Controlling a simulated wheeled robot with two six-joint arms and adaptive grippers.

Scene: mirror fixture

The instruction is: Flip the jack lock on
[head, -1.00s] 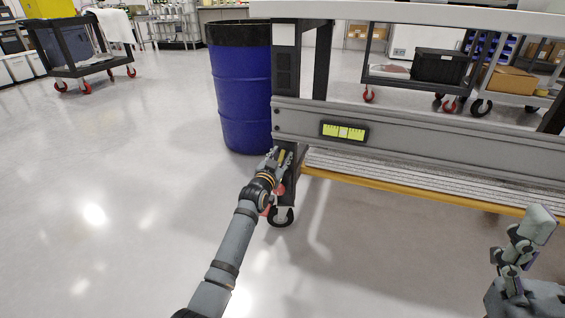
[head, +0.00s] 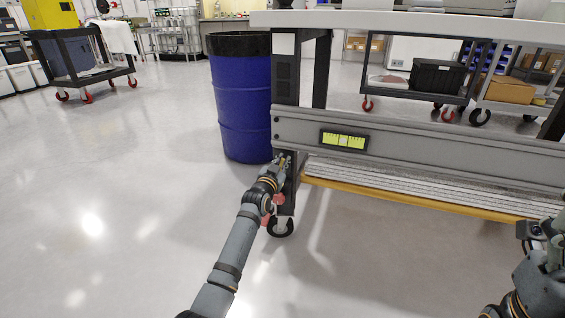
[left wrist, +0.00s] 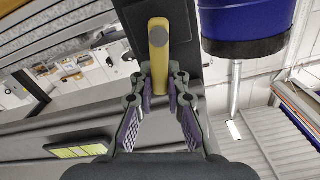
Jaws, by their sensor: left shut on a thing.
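The jack lock shows as a yellow lever (left wrist: 158,47) with a round grey end, on the dark leg (head: 285,80) of the workbench. In the left wrist view it stands between my left gripper's fingertips. My left gripper (head: 283,161) is at the leg, just below the grey crossbeam and above the caster. The left wrist view shows its two purple-padded fingers (left wrist: 160,83) shut on the lever from both sides. In the head view the lever is mostly hidden by the fingers.
A blue barrel (head: 241,110) stands close behind and left of the leg. The grey crossbeam (head: 430,155) carries a yellow-green panel (head: 343,141). A ribbed lower shelf (head: 400,182) runs to the right. A black caster (head: 280,227) is under the leg. The floor to the left is clear.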

